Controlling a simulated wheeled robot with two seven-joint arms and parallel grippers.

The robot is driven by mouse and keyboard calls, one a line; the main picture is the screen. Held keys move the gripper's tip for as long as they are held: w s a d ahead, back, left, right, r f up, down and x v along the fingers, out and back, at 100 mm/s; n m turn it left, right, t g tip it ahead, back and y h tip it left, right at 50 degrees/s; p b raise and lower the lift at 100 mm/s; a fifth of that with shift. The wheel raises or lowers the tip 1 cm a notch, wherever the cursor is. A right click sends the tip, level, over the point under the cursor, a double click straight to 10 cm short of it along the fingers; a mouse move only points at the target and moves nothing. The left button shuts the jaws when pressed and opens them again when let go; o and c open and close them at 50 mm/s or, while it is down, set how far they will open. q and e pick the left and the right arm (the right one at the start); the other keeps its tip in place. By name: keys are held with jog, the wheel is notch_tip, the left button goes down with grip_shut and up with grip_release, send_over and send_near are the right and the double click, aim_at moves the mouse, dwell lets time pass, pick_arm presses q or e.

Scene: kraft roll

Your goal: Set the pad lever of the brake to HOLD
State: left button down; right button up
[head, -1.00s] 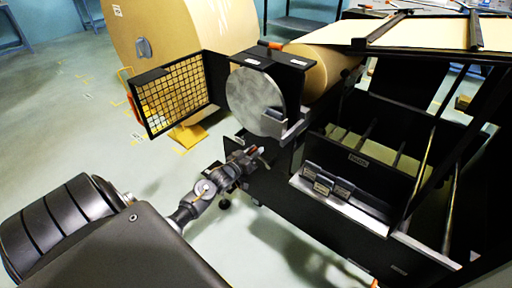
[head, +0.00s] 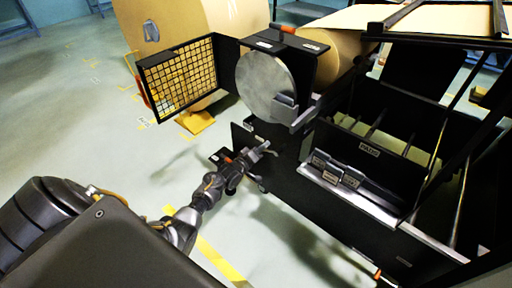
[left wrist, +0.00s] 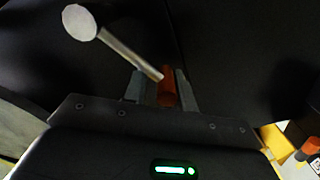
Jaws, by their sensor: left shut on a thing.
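The lever has a silver rod with a round silver end (left wrist: 80,22) and an orange grip (left wrist: 167,92) in the left wrist view. My left gripper (left wrist: 160,88) is shut on the orange grip, which sits between its two fingers. In the head view my left gripper (head: 238,172) is beside the black front panel of the stand, below the large grey disc (head: 264,86). Part of the silver lever (head: 262,149) shows at the gripper's right. No HOLD marking can be read. My right gripper is in neither view.
A framed grid panel (head: 180,78) stands out left of the disc. A large kraft roll (head: 215,20) is behind it, and a smaller roll (head: 335,50) lies behind the disc. Labelled blocks (head: 338,173) are on the machine at right. Floor at left is clear.

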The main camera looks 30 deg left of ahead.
pick_arm(q)
jog(key=shift+s+d+f+h, duration=0.15)
jog(key=shift+d+f+h, duration=0.15)
jog(key=shift+d+f, duration=0.25)
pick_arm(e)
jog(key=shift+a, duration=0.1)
pick_arm(q)
jog(key=c, duration=1.1)
grip_release()
jog(key=shift+d+r, duration=0.1)
jog(key=shift+r, duration=0.05)
jog(key=shift+a+r, duration=0.1)
jog(key=shift+a, duration=0.1)
